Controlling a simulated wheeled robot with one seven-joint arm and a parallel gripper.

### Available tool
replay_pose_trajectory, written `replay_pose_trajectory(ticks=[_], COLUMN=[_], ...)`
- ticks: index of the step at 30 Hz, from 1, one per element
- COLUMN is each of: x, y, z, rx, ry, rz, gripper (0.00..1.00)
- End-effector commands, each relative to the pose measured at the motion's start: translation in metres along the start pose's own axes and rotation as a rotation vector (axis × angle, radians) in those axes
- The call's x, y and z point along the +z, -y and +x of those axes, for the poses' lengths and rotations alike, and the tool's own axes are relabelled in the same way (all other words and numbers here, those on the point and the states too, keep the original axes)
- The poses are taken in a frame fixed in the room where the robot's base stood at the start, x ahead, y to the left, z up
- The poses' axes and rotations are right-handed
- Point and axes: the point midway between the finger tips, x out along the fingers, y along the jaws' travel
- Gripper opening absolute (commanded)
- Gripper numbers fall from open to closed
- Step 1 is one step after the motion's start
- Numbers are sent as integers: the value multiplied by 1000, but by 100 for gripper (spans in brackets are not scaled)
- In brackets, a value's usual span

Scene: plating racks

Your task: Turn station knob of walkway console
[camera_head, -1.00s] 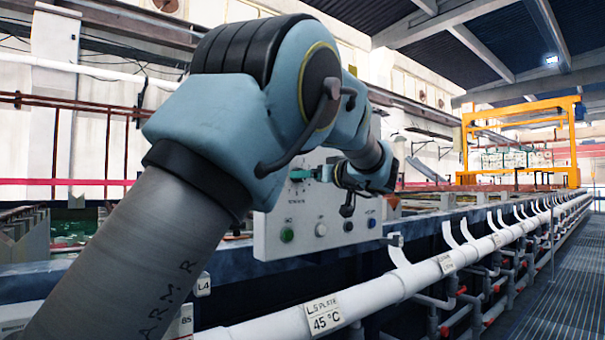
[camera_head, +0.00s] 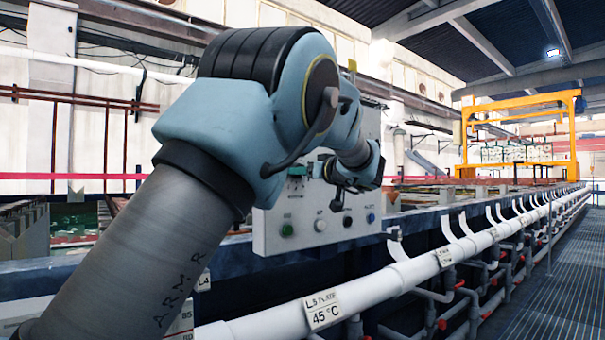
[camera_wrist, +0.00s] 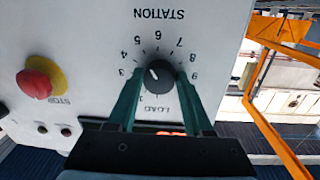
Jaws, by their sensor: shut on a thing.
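The walkway console (camera_head: 300,243) is a pale panel facing the walkway; it fills much of the wrist view (camera_wrist: 85,35). Its station knob (camera_wrist: 159,70) is round and black, inside a dial marked LOAD and numbers up to 9, printed STATION. A small white mark on the knob lies toward the upper left; its exact setting is hard to read. My gripper (camera_wrist: 159,78) is shut on the knob, one green finger on each side. In the head view my gripper (camera_head: 318,171) is at the panel's upper part, and the knob is hidden there.
A red stop button (camera_wrist: 35,83) with a yellow collar sits left of the dial. Small buttons, including a green one (camera_head: 287,230), line the panel's lower part. White pipe (camera_head: 410,277) runs along the tank side. The grated walkway (camera_head: 540,295) is clear.

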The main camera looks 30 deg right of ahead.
Motion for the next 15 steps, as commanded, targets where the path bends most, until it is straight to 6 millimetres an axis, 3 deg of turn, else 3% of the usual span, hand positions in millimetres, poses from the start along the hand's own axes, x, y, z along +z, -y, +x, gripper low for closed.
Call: replay_pose_trajectory(ticks=[2, 9, 15], x=[0, 0, 0], y=[0, 0, 0], z=[0, 0, 0], rx=[0, 0, 0], ry=[0, 0, 1], rz=[0, 0, 6], gripper=[27, 0, 0])
